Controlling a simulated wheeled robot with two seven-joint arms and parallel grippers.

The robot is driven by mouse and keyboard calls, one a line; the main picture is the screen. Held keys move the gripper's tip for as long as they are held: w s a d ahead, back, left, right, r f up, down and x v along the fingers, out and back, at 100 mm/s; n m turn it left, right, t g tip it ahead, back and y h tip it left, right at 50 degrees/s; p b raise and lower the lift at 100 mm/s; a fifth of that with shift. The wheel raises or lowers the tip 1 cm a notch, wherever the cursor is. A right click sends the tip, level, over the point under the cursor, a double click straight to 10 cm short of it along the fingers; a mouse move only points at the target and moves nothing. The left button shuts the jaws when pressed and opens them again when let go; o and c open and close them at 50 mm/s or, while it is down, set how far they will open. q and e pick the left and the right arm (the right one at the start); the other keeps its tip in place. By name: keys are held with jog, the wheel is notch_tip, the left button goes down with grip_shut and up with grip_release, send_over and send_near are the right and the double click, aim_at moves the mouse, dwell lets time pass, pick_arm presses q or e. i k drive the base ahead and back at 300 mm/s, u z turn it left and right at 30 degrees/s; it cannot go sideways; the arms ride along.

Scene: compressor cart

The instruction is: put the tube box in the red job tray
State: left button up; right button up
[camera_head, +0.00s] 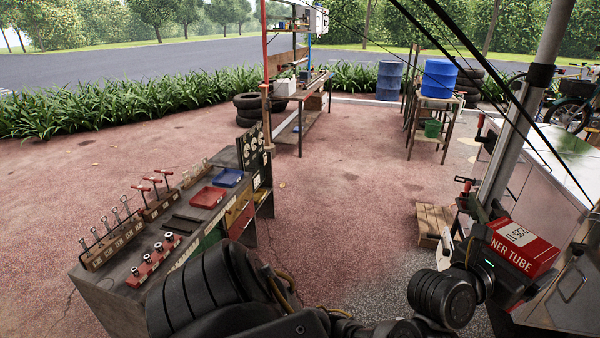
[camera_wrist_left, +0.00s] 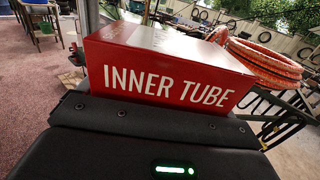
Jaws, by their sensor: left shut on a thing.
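The tube box (camera_head: 522,248) is a red carton with white "INNER TUBE" lettering and a white label, at the right of the head view. My left gripper (camera_head: 497,277) is shut on it and holds it in the air. In the left wrist view the box (camera_wrist_left: 168,70) fills the middle, just beyond the gripper body; the fingertips are hidden there. The red job tray (camera_head: 208,197) lies on the workbench at the left of the head view, well away from the box, and looks empty. My right gripper is not in view.
The workbench (camera_head: 110,283) also bears a blue tray (camera_head: 229,177), a red socket rack (camera_head: 153,262) and wooden tool racks (camera_head: 112,245). A metal cabinet (camera_head: 560,180) and post stand close around the box at right. A wooden crate (camera_head: 433,222) sits on the floor. Open floor lies between.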

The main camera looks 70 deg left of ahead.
aim_at(212, 200)
jog(key=u, duration=1.85)
jog(key=i, duration=3.85)
jog(key=u, duration=1.6)
